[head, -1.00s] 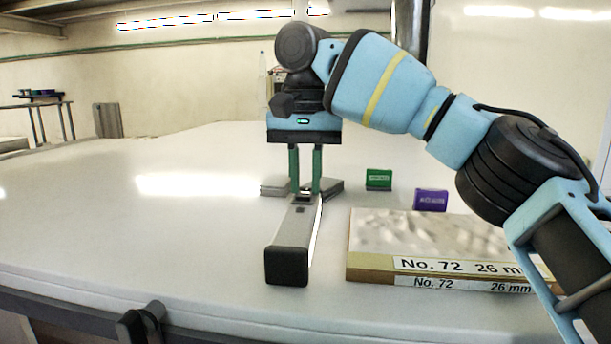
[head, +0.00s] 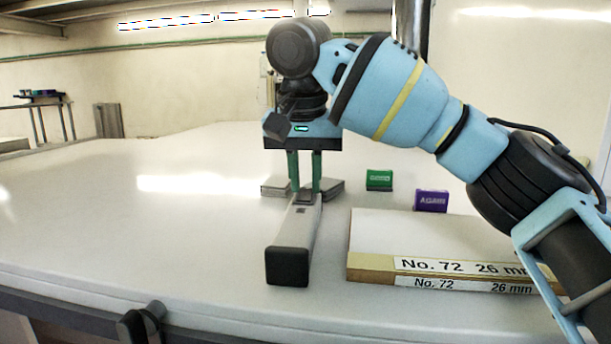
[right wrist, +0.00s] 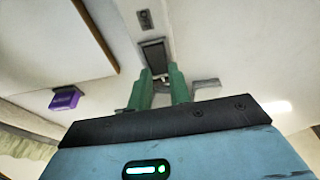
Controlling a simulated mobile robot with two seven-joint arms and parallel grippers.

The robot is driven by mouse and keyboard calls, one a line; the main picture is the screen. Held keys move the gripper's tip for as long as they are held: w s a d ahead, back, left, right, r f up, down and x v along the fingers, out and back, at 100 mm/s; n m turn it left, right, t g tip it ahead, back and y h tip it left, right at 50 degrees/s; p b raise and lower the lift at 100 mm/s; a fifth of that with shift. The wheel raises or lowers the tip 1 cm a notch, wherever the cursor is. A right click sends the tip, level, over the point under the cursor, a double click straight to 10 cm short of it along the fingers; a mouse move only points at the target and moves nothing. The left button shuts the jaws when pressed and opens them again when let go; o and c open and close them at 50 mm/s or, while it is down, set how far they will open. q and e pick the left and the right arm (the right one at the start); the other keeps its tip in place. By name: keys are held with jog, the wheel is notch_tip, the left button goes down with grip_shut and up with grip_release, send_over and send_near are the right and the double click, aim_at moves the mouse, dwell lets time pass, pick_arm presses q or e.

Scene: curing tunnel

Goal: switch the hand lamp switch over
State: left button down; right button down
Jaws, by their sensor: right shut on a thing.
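The hand lamp (head: 298,235) is a long grey bar with a black block at its near end, lying on the table. It also shows at the top of the right wrist view (right wrist: 128,12). A dark rectangular switch plate (right wrist: 153,52) is on its top face near the far end. My right gripper (head: 304,190) points down at that end, its two green fingers a small gap apart. In the right wrist view the fingertips (right wrist: 160,73) stand at the edge of the plate, closed on the small dark switch, mostly hidden between them. My left gripper is not in view.
A flat board (head: 385,280) labelled "No. 72 26 mm" lies right of the lamp. A green box (head: 379,180) and a purple box (head: 431,201) stand behind it. Grey flat pieces (head: 275,187) lie beside the lamp's far end. The table's left side is clear.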

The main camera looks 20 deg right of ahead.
aim_at(304, 198)
jog(key=c, duration=1.3)
grip_release()
jog(key=v, duration=0.7)
jog(key=shift+s+r, duration=0.1)
jog(key=shift+r, duration=0.25)
jog(key=shift+f, duration=0.1)
